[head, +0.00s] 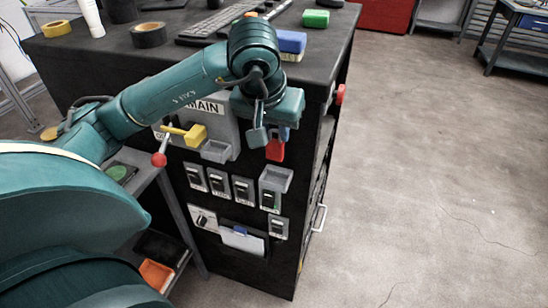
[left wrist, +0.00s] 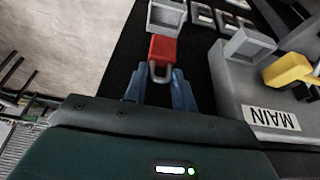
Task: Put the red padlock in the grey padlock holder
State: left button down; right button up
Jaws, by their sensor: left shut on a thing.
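My left gripper (head: 270,136) is shut on the red padlock (head: 275,151) and holds it in front of the black cabinet face. In the left wrist view the red padlock (left wrist: 162,48) points away from the gripper (left wrist: 160,80), its metal shackle between the blue-grey fingers. A grey open-topped holder (head: 276,178) is on the panel just below the padlock; it also shows beyond the padlock in the left wrist view (left wrist: 166,14). My right gripper is not in view.
A grey MAIN box (head: 212,122) with a yellow handle (head: 190,134) and a red-knobbed lever (head: 159,159) are left of the padlock. Several switches (head: 243,190) and a document pocket (head: 243,239) are lower. The floor at right is clear.

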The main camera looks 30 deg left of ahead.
aim_at(274, 156)
pick_arm(q)
jog(key=shift+f, duration=3.55)
jog(key=shift+f, duration=0.2)
jog(key=c, duration=1.1)
grip_release()
jog(key=shift+c, duration=0.2)
